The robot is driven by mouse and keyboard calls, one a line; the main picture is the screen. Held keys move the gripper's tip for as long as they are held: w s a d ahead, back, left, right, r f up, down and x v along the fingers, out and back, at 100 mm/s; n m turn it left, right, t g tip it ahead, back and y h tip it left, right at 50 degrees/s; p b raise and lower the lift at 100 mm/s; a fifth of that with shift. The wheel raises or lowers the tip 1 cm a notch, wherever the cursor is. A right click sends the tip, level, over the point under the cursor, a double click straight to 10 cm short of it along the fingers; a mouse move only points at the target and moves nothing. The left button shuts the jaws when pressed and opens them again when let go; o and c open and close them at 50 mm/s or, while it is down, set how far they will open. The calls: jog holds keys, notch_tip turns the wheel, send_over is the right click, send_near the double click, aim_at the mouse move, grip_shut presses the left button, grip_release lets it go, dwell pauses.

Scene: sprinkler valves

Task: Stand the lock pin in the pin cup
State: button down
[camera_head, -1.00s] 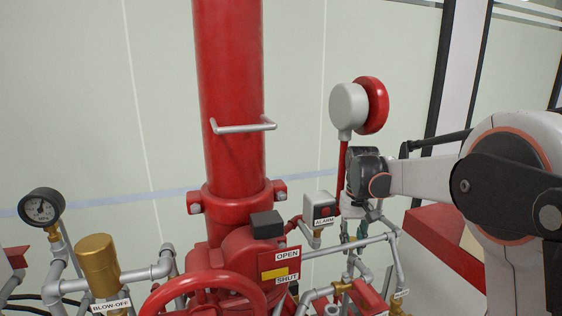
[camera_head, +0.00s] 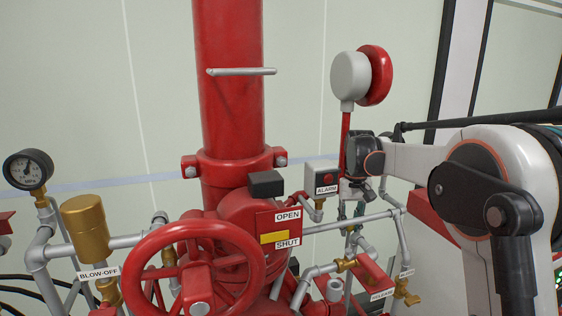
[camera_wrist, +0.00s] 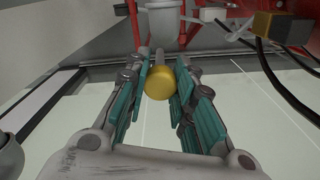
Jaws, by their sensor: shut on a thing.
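The lock pin (camera_wrist: 160,83) shows in the wrist view as a yellow round knob with a thin grey shaft running toward the top of the picture. My gripper (camera_wrist: 158,88) has teal-padded fingers on both sides of the pin and is shut on it. A grey cup (camera_wrist: 165,22), seemingly the pin cup, lies beyond the shaft's far end; I cannot tell whether they touch. In the head view a small grey cup (camera_head: 334,289) stands among the pipes at lower right.
The red handwheel (camera_head: 201,270) and red riser (camera_head: 230,100) stand left of my arm. The alarm box (camera_head: 321,174), bell (camera_head: 361,75), grey pipes (camera_head: 350,222) and red release box (camera_head: 373,275) crowd close around the gripper. A gauge (camera_head: 28,170) and brass cylinder (camera_head: 84,218) are far left.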

jog(key=shift+r+p, duration=1.65)
jog(key=shift+r, duration=0.8)
jog(key=shift+f, duration=0.2)
